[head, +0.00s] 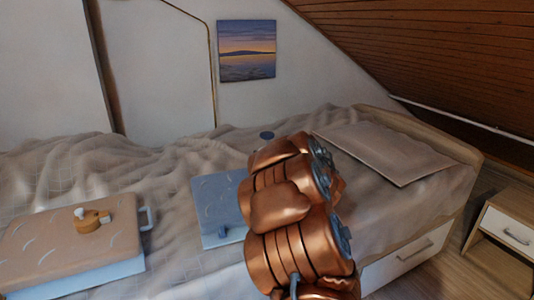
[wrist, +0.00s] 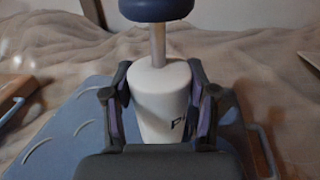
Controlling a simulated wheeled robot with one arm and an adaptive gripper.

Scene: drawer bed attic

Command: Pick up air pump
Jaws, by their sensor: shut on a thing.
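The air pump (wrist: 160,90) is a white cylinder with a grey rod and a dark blue knob on top, upright in the wrist view. My gripper (wrist: 160,98) is shut on its white body, with one finger on each side. Part of the lettering on the body shows. The pump's base is hidden by my gripper, so I cannot tell whether it touches the surface below. In the head view only the blue knob of the pump (head: 267,135) shows above my copper-coloured arm, which hides my gripper.
A blue case (head: 210,200) lies on the rumpled bed beside my arm; it is under the pump in the wrist view. A tan-topped case (head: 60,235) with an orange and white object (head: 91,220) lies left. A pillow (head: 385,150) and nightstand (head: 505,230) are right.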

